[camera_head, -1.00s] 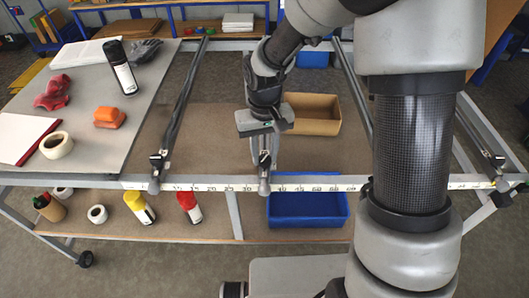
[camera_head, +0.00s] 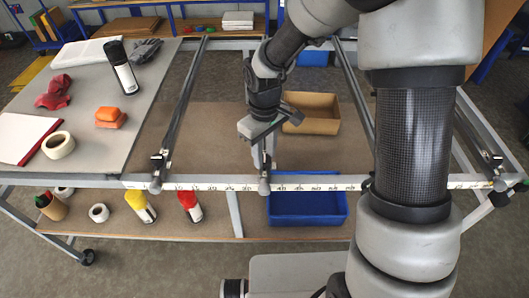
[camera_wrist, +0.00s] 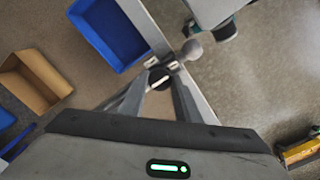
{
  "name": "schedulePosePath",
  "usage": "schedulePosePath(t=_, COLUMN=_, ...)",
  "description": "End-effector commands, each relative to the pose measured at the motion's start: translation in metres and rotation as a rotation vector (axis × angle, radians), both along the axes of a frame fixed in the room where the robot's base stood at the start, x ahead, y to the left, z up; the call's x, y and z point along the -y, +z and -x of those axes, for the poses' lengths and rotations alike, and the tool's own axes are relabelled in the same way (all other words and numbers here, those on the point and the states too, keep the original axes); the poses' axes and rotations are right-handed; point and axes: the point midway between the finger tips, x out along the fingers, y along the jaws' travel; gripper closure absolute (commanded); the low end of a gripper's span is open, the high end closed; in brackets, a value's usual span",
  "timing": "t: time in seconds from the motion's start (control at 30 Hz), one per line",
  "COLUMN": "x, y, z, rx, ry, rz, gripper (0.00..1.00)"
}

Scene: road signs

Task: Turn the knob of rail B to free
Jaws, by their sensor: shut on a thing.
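The middle rail's front end (camera_head: 265,187) sits on the front beam with its scale strip. I cannot read a rail letter, so I cannot confirm which one is B. In the wrist view a dark round knob (camera_wrist: 159,77) with a pale bar mark sits near the rail's pale ball end (camera_wrist: 192,49). My gripper (camera_wrist: 160,90) has its two fingers around this knob and is shut on it. In the head view my gripper (camera_head: 267,152) comes down onto the middle rail's front end; the knob is mostly hidden there.
Similar rail ends stand at the left (camera_head: 157,178) and right (camera_head: 497,176). A blue bin (camera_head: 307,219) is below the front beam, and a cardboard box (camera_head: 312,113) lies behind.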

Motion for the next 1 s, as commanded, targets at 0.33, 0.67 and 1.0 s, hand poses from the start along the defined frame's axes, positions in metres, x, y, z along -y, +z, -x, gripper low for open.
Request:
schedulePosePath(t=0.33, x=0.0, y=0.001, z=-0.001, rx=0.004, ry=0.005, rz=-0.001, gripper=0.93)
schedulePosePath(t=0.67, x=0.0, y=0.0, z=0.0, rx=0.001, ry=0.003, rz=0.0, gripper=0.52)
schedulePosePath(t=1.0, x=0.0, y=0.03, z=-0.002, rx=0.006, ry=0.001, rz=-0.001, gripper=0.52)
